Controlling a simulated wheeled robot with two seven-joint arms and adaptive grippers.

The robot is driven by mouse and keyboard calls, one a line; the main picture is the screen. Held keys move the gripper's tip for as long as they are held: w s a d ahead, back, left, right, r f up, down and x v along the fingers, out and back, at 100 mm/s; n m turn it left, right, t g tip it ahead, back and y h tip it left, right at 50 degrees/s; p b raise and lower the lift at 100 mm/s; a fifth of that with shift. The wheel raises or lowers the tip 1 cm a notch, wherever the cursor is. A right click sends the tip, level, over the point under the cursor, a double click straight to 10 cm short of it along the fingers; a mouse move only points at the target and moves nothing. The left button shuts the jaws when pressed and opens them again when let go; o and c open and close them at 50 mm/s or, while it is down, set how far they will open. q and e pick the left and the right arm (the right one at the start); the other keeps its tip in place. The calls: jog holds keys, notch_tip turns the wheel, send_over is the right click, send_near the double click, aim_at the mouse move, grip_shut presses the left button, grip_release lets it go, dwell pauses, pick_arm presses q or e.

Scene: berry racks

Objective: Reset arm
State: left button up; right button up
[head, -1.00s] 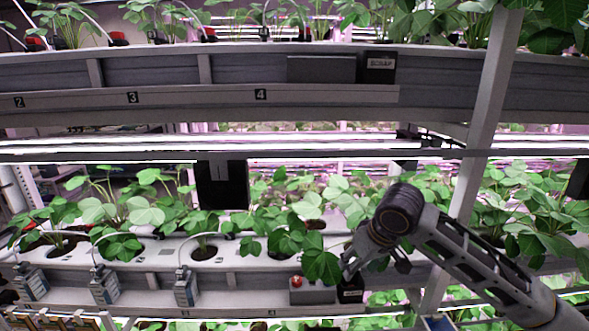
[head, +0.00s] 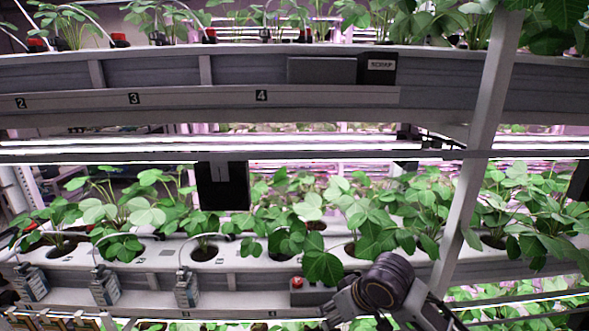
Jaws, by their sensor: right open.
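My right gripper (head: 333,308) is at the lower middle of the head view, in front of the lower rack's front edge. Its black wrist (head: 385,283) and arm come in from the bottom right. It is open, and I see nothing held in it, though its fingertips are small and dark. My left gripper is not in view.
The lower rack (head: 250,262) holds several leafy plants, some hanging over its front edge near my right wrist. A slanted grey post (head: 465,210) stands to the right. The upper shelf (head: 230,70) carries a dark box labelled SCRAP (head: 381,66). Grey clip devices (head: 105,287) hang at lower left.

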jog(key=s+d+f+m+g+h, duration=0.1)
jog(key=s+d+f+m+h, duration=0.1)
jog(key=s+d+f, duration=0.55)
jog(key=s+d+f+m+h, duration=0.1)
jog(key=s+d+f, duration=0.4)
jog(key=s+f, duration=0.4)
jog(key=s+f+g, duration=0.1)
jog(key=s+f, duration=0.1)
jog(key=f, duration=1.5)
jog(key=s+f, duration=0.2)
jog(key=f, duration=1.4)
jog(key=s+d+f, duration=0.2)
jog(key=s+f, duration=0.7)
jog(key=s, duration=0.2)
jog(key=s+d+f+g, duration=0.1)
jog(key=s+f, duration=0.9)
jog(key=s, duration=0.1)
jog(key=shift+d+g, duration=0.3)
jog(key=shift+d, duration=0.1)
